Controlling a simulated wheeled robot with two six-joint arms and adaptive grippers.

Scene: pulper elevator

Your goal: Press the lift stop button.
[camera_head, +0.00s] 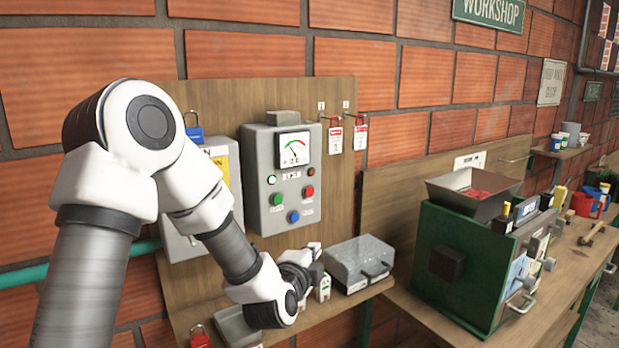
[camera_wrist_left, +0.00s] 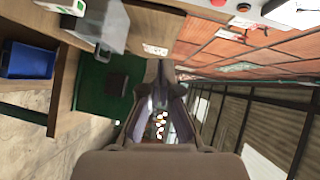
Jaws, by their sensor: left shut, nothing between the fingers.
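A grey control box (camera_head: 284,172) with a gauge hangs on the wooden backboard. It has a red button (camera_head: 310,191), a green button (camera_head: 277,198) and a blue button (camera_head: 294,216), with small lamps above them. Its labels are too small to read, so which is the lift stop button cannot be told from lettering. My left gripper (camera_head: 316,264) is below and slightly right of the box, apart from the buttons. In the left wrist view its fingers (camera_wrist_left: 160,95) are together and empty. My right gripper is not in view.
A grey metal case (camera_head: 358,262) with a handle sits on the shelf close to the right of my left gripper. A green machine (camera_head: 460,255) with a hopper stands on the bench further right. Red tags (camera_head: 360,133) hang right of the box. A blue padlock (camera_head: 194,133) hangs left.

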